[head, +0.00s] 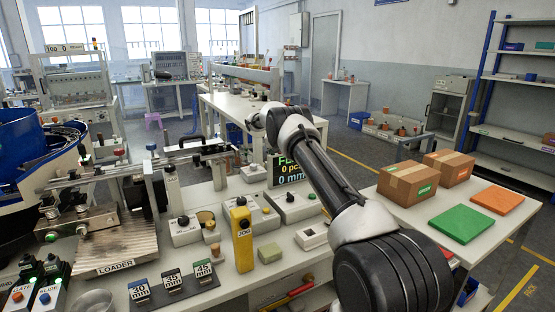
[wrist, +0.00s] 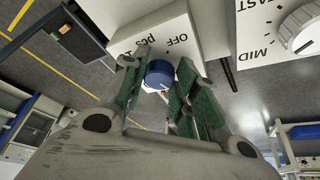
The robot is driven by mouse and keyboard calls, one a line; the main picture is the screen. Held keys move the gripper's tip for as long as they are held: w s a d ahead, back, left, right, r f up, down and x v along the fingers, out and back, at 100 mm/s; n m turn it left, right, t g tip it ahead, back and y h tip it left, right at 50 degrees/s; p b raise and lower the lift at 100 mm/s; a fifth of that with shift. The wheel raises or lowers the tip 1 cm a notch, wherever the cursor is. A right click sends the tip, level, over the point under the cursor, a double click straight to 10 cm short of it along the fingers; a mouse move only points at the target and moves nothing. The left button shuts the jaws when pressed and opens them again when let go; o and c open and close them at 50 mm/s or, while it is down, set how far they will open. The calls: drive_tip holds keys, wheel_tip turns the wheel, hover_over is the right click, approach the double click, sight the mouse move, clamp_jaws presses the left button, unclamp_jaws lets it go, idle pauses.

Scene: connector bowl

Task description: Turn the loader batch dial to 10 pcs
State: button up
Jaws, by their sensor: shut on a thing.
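In the wrist view a blue round dial (wrist: 160,72) stands on a white box (wrist: 150,33) marked "OFF" and "pcs"; the number before "pcs" is partly hidden by a finger. My gripper (wrist: 159,84) has green-padded fingers on either side of the dial and is shut on it. A little red and white shows at the dial's near edge; its exact setting cannot be read. In the head view my arm crosses the middle and my gripper cannot be made out. The display (head: 291,170) behind the arm reads "0" beside a partly hidden "pc" and "0 mm".
A second white box with a pale dial (wrist: 301,31) marked "MID" and "FAST" stands close on the right in the wrist view. In the head view, a yellow block (head: 241,240), the loader plate (head: 115,248) and small control boxes (head: 290,206) crowd the bench. Cardboard boxes (head: 410,181) stand right.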

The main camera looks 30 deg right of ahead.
drive_tip(key=shift+w+a+m+g+h, duration=0.1)
drive_tip(key=shift+m+g+h, duration=0.25)
drive_tip(key=shift+m, duration=0.85)
drive_tip(key=o, duration=1)
drive_tip(key=shift+r, duration=0.1)
drive_tip(key=v, duration=1.1)
drive_tip(key=shift+r, duration=0.4)
